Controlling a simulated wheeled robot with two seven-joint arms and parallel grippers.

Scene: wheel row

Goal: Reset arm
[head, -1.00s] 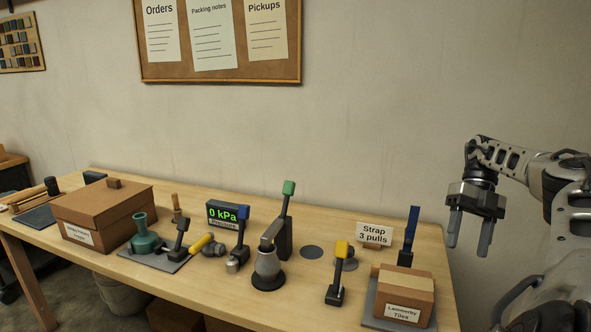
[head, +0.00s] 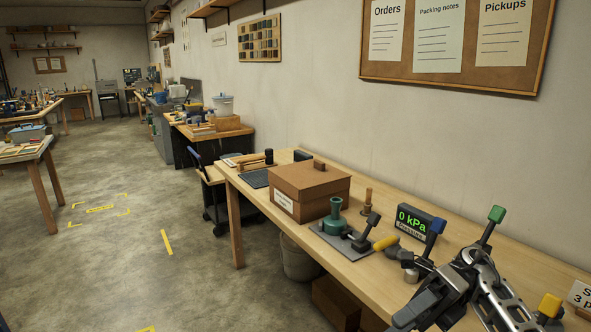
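My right arm comes in at the lower right, in front of the table (head: 345,262). The dark end of it with my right gripper (head: 428,308) is at the bottom edge, and its fingers cannot be made out clearly. I see nothing held in it. The arm overlaps the front of the table and hides part of the row of levers. My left gripper is not in view.
On the table are a lidded cardboard box (head: 313,187), a green flask-shaped piece (head: 334,220), a "0 kPa" display (head: 414,222), a blue-topped lever (head: 433,237) and a green-topped lever (head: 491,226). A yellow-topped lever (head: 550,306) is near my arm. The floor (head: 150,285) at left is open.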

